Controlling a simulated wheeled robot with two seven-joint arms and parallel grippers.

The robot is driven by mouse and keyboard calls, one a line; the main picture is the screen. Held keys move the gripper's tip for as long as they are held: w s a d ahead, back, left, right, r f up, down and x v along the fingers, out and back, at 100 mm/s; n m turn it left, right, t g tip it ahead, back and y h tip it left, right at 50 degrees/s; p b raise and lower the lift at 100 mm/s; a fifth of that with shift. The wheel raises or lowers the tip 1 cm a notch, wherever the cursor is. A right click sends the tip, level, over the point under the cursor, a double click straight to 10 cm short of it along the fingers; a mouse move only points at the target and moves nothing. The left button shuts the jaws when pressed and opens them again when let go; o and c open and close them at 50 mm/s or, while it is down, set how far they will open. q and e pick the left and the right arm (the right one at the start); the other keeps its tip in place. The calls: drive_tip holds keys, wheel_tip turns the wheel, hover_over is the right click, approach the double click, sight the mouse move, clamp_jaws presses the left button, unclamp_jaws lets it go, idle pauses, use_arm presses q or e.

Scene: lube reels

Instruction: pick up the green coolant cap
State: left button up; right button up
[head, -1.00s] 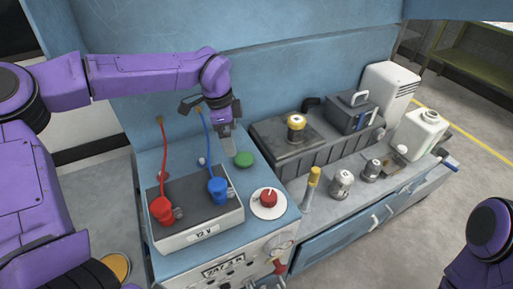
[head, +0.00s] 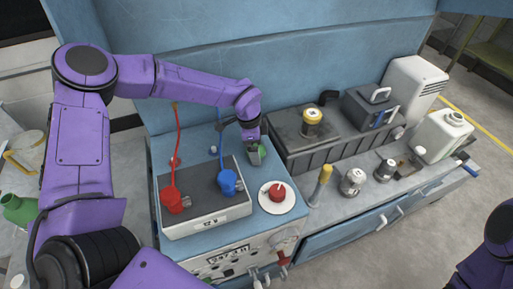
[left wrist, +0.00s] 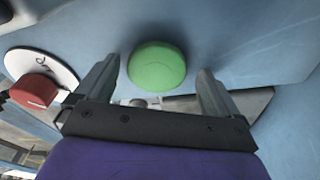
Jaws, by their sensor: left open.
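The green coolant cap (left wrist: 157,66) is a round domed disc on the blue bench top in the left wrist view. It sits between and just beyond the two open fingers of my left gripper (left wrist: 155,82), with a gap on each side. In the head view the cap (head: 264,150) is partly hidden behind my left gripper (head: 255,152), which points down at it. My left gripper is open and empty. Only part of my right arm shows at the lower right of the head view; its gripper is out of view.
A red knob on a white disc (head: 278,194) is in front. A dark ribbed unit (head: 330,146) stands to the right.

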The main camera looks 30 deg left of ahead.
use_arm(q)
drive_tip(key=shift+s+r, duration=0.15)
drive_tip(key=shift+s, duration=0.15)
drive_tip(key=shift+s+r, duration=0.1)
drive_tip(key=c, duration=1.3)
